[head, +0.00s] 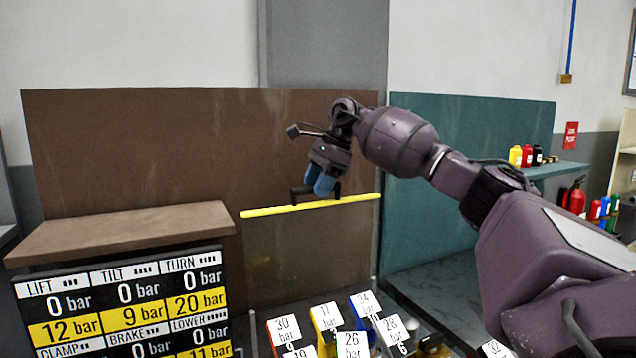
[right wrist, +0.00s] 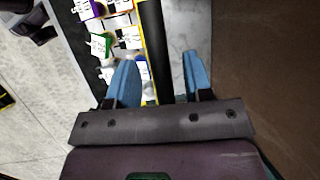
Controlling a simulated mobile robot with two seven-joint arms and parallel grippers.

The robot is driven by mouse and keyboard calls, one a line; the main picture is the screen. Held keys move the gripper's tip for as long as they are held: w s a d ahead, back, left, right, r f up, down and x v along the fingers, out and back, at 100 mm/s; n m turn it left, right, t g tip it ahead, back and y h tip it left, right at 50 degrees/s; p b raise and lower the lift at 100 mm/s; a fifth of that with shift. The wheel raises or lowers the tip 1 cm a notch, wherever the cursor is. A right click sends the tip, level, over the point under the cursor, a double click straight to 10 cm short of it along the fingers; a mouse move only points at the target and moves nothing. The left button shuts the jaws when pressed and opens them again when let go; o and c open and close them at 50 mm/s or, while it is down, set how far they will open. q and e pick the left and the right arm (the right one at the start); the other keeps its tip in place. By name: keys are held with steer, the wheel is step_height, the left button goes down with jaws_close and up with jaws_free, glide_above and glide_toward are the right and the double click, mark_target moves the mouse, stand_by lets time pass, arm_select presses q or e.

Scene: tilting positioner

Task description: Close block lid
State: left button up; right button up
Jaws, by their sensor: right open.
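The block lid (head: 270,211) looks like a clear, dim panel with a yellow edge, standing raised behind the tagged valves in the head view. A black handle bar (head: 300,193) lies along its yellow edge. My right gripper (head: 321,188) is open at this bar, with its blue fingers pointing down. In the right wrist view the black bar (right wrist: 153,40) runs between the open blue fingers (right wrist: 160,76). I cannot tell whether either finger touches it. My left gripper is not in view.
Several coloured valves with white pressure tags (head: 352,344) stand below the lid. A pressure board (head: 122,300) under a brown shelf (head: 125,233) is at left. A brown panel (head: 180,150) rises close behind the lid. Bottles and an extinguisher (head: 577,200) are far right.

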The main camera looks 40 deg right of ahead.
steer(key=shift+c, duration=0.4)
jaws_close()
steer(key=shift+f, duration=0.1)
